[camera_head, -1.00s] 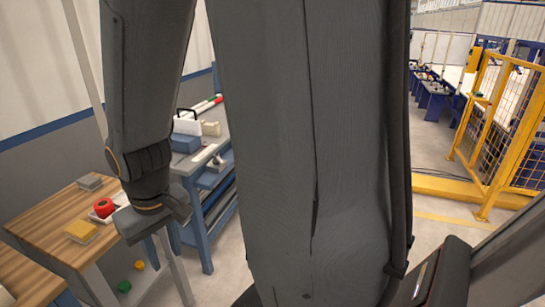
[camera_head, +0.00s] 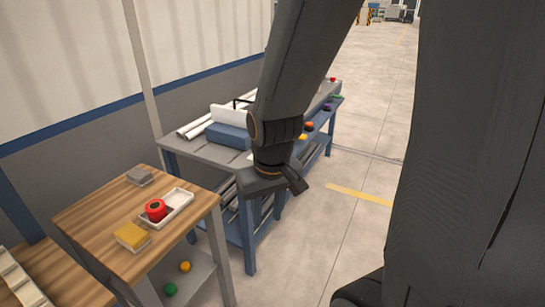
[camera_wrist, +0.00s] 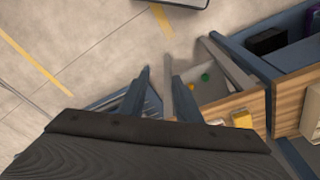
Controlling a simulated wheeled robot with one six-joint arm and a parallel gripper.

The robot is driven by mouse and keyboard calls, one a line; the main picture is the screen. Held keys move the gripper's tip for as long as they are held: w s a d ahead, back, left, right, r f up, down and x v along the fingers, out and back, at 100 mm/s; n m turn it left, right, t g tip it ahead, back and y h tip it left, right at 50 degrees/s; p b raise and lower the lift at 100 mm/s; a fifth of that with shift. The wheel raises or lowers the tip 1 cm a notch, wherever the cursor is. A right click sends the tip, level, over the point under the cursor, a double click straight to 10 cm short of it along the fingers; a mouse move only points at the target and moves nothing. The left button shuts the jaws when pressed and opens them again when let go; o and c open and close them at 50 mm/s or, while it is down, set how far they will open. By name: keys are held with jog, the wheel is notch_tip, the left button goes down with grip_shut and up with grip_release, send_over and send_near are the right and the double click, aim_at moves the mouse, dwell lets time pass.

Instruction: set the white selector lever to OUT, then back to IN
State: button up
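I cannot make out the white selector lever in either current view. My gripper (camera_head: 275,188) hangs in the middle of the head view, in front of the blue-grey workbench, and hides part of it. In the wrist view my gripper (camera_wrist: 158,82) shows two fingers apart with nothing between them. It is open and empty, with floor and furniture below it.
A wooden table (camera_head: 92,222) at left holds a red roll (camera_head: 155,209) in a white tray (camera_head: 181,204), a yellow block (camera_head: 131,235) and a grey block (camera_head: 139,177). The workbench (camera_head: 187,151) carries a blue box (camera_head: 228,136) and white pipes (camera_head: 194,129). Floor (camera_head: 350,165) at right is clear.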

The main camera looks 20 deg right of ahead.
jog(key=w+d+f+t+b, duration=0.55)
jog(key=w+d+b, duration=0.3)
jog(key=w, duration=0.35)
jog(key=w+d+f+t+h+b, duration=0.1)
jog(key=w+d+f+t+b, duration=0.4)
jog(key=w+d+f+b, duration=0.45)
jog(key=w+d+f+t+b, duration=0.3)
jog(key=w+d+t+b, duration=0.3)
jog(key=w+b, duration=0.6)
jog(key=shift+m, duration=0.3)
jog(key=shift+w+d+p, duration=0.15)
jog(key=shift+w+p, duration=0.2)
jog(key=shift+w, duration=2.1)
jog(key=shift+w+d+p, duration=0.1)
jog(key=shift+w+p, duration=0.25)
jog(key=shift+w, duration=2.05)
grip_shut()
